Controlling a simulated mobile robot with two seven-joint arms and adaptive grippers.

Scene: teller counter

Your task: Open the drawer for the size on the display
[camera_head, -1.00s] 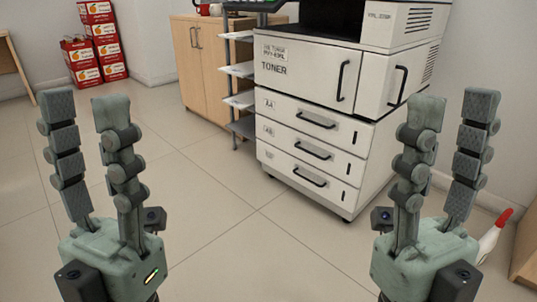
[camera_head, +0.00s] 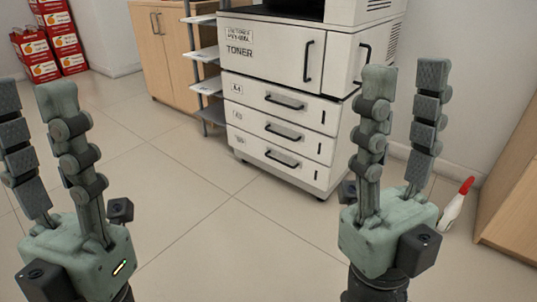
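A white printer (camera_head: 262,60) stands ahead with a TONER door (camera_head: 250,49) on top and three drawers below. The top drawer (camera_head: 305,107) carries a label that seems to read A4; the middle drawer (camera_head: 300,137) and bottom drawer (camera_head: 290,165) have labels too small to read. All three look shut, each with a black bar handle. The size display is not visible; the printer's top is cut off. My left gripper (camera_head: 30,92) is open and empty at the left edge. My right gripper (camera_head: 405,80) is open and empty, in front of the printer's right side, apart from the handles.
A wooden cabinet (camera_head: 165,55) and a grey rack of paper shelves (camera_head: 205,55) stand left of the printer. Red boxes (camera_head: 50,40) are stacked at the far left. The tiled floor (camera_head: 200,220) ahead is clear.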

